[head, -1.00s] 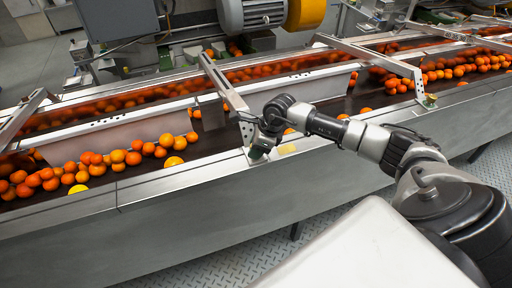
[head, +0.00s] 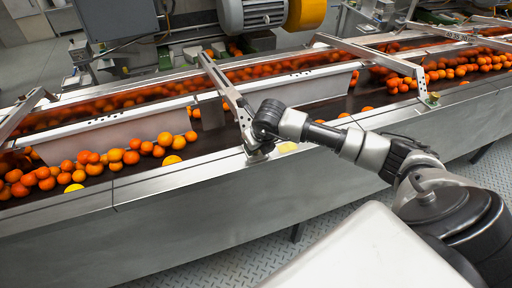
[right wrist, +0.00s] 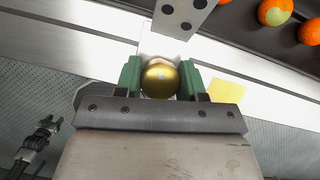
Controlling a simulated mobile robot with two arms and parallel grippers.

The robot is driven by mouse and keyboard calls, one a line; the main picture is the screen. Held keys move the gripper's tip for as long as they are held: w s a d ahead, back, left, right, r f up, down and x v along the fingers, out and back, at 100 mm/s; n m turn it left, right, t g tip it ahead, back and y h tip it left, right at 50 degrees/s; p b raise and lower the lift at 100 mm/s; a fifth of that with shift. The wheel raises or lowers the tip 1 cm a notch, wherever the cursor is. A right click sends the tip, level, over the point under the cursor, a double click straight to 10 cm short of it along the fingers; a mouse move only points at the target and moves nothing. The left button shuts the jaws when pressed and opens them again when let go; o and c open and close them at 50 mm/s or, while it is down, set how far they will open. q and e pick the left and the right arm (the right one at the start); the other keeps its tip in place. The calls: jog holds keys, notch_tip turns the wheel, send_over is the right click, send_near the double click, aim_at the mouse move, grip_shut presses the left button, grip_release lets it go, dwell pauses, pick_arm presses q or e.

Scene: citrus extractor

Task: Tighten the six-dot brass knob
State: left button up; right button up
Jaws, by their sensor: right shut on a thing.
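The brass knob (right wrist: 159,80) is round and gold, in the middle of the right wrist view. My right gripper (right wrist: 160,78) is shut on it, with one green finger at each side. A metal bracket plate (right wrist: 183,14) with black dots lies just beyond the knob; the picture cuts it off, so not all its dots show. In the head view my right gripper (head: 258,150) is at the foot of the slanted bracket (head: 228,92) on the conveyor's near rail, and my wrist hides the knob.
The conveyor's near rail (head: 180,180) runs across the view, with oranges (head: 100,162) on the belt behind it. A yellow patch (head: 288,147) is on the rail right of my gripper. Another slanted bracket (head: 400,66) stands farther right. Tread-plate floor (head: 215,265) lies in front.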

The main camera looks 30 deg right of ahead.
jog(key=shift+w+r+m+h+b, duration=0.15)
jog(key=shift+m+h+b, duration=0.3)
jog(key=shift+m, duration=0.65)
jog(key=shift+r, duration=0.1)
jog(key=o, duration=0.9)
jog(key=b+v, duration=0.1)
jog(key=v, duration=0.9)
jog(key=shift+s+r, duration=0.3)
